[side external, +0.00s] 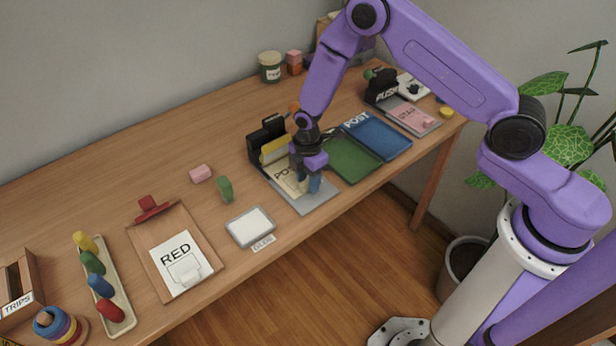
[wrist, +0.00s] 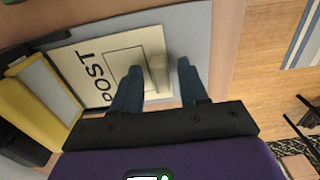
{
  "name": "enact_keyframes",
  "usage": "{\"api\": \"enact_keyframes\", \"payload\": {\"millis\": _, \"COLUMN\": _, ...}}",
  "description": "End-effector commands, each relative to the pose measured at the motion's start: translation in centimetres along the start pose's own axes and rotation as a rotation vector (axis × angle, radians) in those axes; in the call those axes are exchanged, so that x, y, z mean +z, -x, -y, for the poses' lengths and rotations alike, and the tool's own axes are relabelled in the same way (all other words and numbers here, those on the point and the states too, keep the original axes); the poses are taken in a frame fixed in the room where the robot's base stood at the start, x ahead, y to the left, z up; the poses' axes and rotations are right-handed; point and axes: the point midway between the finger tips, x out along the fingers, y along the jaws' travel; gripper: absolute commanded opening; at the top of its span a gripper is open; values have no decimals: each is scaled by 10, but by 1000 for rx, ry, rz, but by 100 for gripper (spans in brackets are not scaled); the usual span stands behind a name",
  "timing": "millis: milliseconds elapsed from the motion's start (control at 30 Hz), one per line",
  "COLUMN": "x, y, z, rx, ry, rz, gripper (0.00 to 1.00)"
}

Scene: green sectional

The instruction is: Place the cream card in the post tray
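The cream card (side external: 284,180) lies flat on a grey board near the table's front edge. It is printed POST and carries an upright cream peg; card (wrist: 92,62) and peg (wrist: 158,74) also show in the wrist view. My gripper (side external: 305,183) is low over the card with its blue fingers open. In the wrist view my gripper (wrist: 160,72) has one finger on each side of the peg, with gaps visible. The post tray (side external: 378,137) is blue, with a POST label at its back edge, and looks empty. My gripper hides part of the card.
A green tray (side external: 352,160) lies between the grey board (side external: 318,201) and the blue tray. A black holder with a yellow block (side external: 274,150) stands at the board's back. A green peg (side external: 225,189), white pad (side external: 250,227) and RED clipboard (side external: 205,250) are to the left.

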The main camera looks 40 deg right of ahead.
Motion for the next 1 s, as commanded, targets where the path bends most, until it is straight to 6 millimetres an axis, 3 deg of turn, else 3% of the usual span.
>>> {"api": "enact_keyframes", "payload": {"millis": 367, "x": 0, "y": 7, "z": 0, "rx": 1, "ry": 0, "rz": -1, "gripper": 43}}
{"api": "enact_keyframes", "payload": {"millis": 567, "x": -1, "y": 36, "z": 0, "rx": 4, "ry": 0, "rz": -2, "gripper": 43}}
{"api": "enact_keyframes", "payload": {"millis": 1000, "x": -2, "y": 120, "z": 2, "rx": 5, "ry": 1, "rz": -2, "gripper": 43}}
